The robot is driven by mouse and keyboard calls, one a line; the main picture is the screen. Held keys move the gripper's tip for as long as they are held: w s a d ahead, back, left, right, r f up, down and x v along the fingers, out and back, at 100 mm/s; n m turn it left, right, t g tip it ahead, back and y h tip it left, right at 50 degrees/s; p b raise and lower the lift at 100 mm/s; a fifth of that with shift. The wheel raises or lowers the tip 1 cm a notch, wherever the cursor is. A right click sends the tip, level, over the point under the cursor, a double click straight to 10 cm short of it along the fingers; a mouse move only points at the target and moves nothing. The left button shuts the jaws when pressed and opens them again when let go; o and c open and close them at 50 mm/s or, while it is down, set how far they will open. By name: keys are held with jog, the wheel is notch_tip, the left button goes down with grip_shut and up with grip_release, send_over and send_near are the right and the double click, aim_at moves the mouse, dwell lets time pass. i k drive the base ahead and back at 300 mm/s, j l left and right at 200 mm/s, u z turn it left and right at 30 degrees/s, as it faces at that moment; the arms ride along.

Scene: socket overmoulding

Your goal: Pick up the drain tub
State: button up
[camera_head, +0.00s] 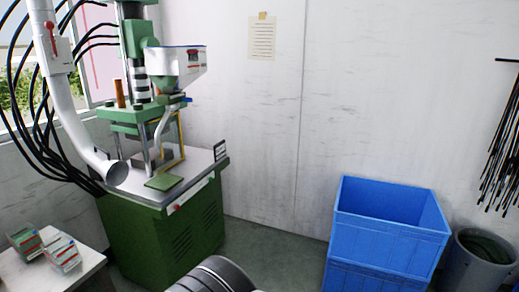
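A round grey tub (476,266) stands on the floor at the far right, partly cut off by the picture's lower right edge. It looks most like the drain tub, but I see no label. Its rim is open and the inside is dark; I cannot tell what is in it. The blue crate to its left hides part of its side. A dark rounded part of my own arm shows at the bottom centre, well left of the tub. My gripper is not in view.
Stacked blue crates (390,230) stand close left of the tub. Dark cables or rods (503,150) hang above it. A green moulding machine (165,215) stands left, with a small table (55,272) holding boxes (62,252). Floor (275,250) between machine and crates is clear.

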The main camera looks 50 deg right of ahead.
aim_at(61, 251)
jog(key=l+z, duration=0.35)
jog(key=i+l+z, duration=0.2)
jog(key=l+z, duration=0.15)
jog(key=i+l+z, duration=0.15)
jog(key=l+z, duration=0.15)
jog(key=l, duration=0.15)
jog(key=i+l, duration=0.15)
jog(key=l+u, duration=0.15)
jog(key=u, duration=1.75)
